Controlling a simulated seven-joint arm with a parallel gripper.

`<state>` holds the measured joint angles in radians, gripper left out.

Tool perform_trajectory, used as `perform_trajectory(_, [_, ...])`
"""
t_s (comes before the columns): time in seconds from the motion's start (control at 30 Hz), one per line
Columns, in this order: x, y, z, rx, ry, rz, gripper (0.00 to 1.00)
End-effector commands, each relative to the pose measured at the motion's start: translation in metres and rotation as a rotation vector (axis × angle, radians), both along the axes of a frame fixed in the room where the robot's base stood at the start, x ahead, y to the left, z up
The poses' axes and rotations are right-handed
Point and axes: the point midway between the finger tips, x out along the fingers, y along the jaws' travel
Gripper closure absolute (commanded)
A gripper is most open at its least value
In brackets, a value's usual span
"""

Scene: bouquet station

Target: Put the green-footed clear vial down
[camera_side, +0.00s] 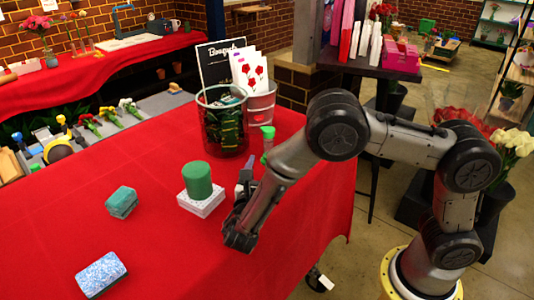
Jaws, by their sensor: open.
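A slim upright piece with a green top (267,133) and more green lower down shows just behind my forearm. It may be the green-footed clear vial, but its clear part is hard to make out and its lower end is hidden. My gripper (243,185) is low over the red table, right of the white block, with its fingers partly hidden by my own wrist. It is open, and I see nothing held between the fingers. I cannot tell whether it touches the slim piece.
A green cylinder (197,180) stands on a white perforated block (201,205). A green sponge (122,202) and a blue-white sponge (101,274) lie left. A dark mesh bin (222,122) and a pinkish container (262,105) stand behind. The red table (170,255) is clear in front.

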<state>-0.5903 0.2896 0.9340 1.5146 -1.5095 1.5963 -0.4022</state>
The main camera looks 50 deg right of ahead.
Motion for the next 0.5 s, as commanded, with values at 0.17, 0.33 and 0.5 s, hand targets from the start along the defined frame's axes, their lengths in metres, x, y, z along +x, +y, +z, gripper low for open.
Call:
perform_trajectory(0.17, [-0.007, 0.013, 0.0, -0.001, -0.001, 0.0, 0.33])
perform_trajectory(0.33, [-0.009, 0.014, 0.001, 0.005, -0.002, -0.006, 0.33])
perform_trajectory(0.5, [-0.023, -0.011, 0.02, 0.125, -0.041, -0.116, 0.33])
